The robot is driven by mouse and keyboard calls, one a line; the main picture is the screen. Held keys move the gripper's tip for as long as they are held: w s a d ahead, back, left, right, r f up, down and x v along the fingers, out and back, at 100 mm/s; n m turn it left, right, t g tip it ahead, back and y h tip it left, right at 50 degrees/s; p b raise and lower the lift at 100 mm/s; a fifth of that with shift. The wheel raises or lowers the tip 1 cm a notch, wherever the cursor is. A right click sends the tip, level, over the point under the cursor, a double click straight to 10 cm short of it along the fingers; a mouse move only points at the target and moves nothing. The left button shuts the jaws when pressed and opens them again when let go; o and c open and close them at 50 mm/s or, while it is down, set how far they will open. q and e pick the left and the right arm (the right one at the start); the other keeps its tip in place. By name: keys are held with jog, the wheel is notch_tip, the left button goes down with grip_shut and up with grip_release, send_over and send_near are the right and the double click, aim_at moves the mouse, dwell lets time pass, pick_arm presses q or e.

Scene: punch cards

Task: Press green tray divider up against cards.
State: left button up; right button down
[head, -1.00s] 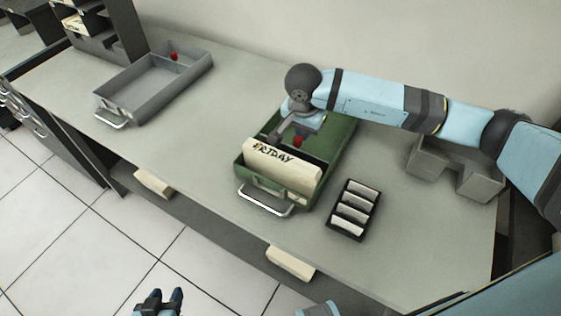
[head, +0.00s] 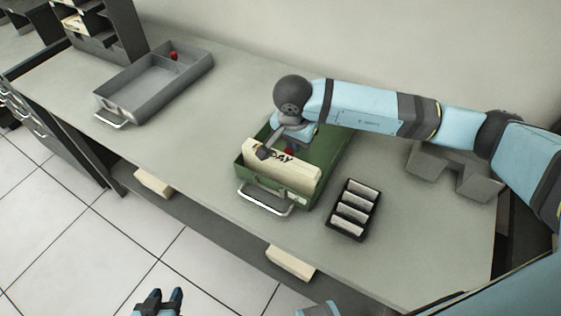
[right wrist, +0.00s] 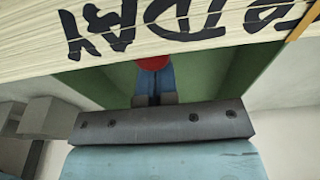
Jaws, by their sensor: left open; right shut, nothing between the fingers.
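The green tray (head: 322,170) sits on the counter, with a block of cream cards (head: 285,172) marked in black lettering standing at its handle end. A red knob (head: 289,151) shows right behind the cards; the divider it seems to belong to is mostly hidden by my right gripper. My right gripper (head: 290,146) is shut and empty, reaching down inside the tray behind the cards. In the right wrist view its blue fingers (right wrist: 154,90) are together at the red knob (right wrist: 153,63), close to the cards. My left gripper (head: 161,296) is open, low over the floor, away from the tray.
A grey tray (head: 120,100) with its own red knob stands at the left of the counter. A black rack (head: 345,230) of white pieces lies right of the green tray. A grey angular block (head: 455,172) stands further right. The counter between the trays is clear.

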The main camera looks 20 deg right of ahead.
aim_at(290, 148)
jog(key=shift+s+a, duration=0.4)
jog(key=shift+a, duration=0.05)
jog(key=shift+s+a, duration=0.55)
jog(key=shift+a, duration=0.05)
jog(key=shift+w+d+f+b, duration=0.1)
jog(key=shift+b, duration=0.25)
jog(key=shift+r, duration=0.4)
notch_tip(290, 148, up, 3)
jog(key=shift+r+p, duration=0.15)
jog(key=shift+p, duration=0.6)
jog(key=shift+s+a+r+p, duration=0.15)
jog(key=shift+r+p, duration=0.1)
jog(key=shift+r, duration=0.6)
jog(key=shift+s+a+r+p, duration=0.15)
jog(key=shift+r+p, duration=0.15)
jog(key=shift+r, duration=0.5)
jog(key=shift+s+a+r+p, duration=0.15)
jog(key=shift+r+p, duration=0.1)
jog(key=shift+r, duration=0.6)
